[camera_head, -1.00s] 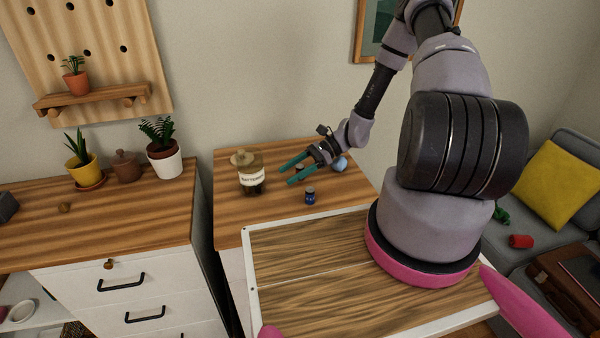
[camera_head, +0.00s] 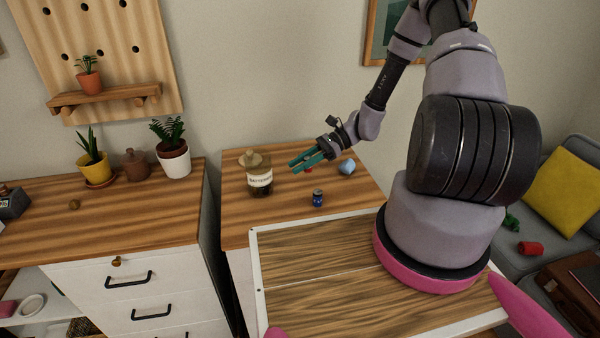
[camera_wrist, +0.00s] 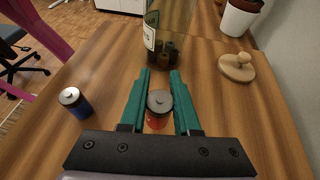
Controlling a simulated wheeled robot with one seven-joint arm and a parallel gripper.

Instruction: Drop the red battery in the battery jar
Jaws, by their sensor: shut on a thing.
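The red battery (camera_wrist: 157,110) stands between the green fingers of my gripper (camera_wrist: 160,74), which is shut on it. In the head view my gripper (camera_head: 293,166) is low over the small desk, and a bit of red shows under its fingers. I cannot tell whether the battery touches the desk. The glass battery jar (camera_head: 259,183), with a white label, stands left of my fingertips; the wrist view shows it ahead (camera_wrist: 153,42) with dark batteries inside. Its wooden lid (camera_wrist: 237,67) lies on the desk beside the jar.
A blue battery (camera_head: 318,198) stands on the desk near its front; it also shows in the wrist view (camera_wrist: 75,103). A drawer cabinet with potted plants (camera_head: 172,158) stands to the left.

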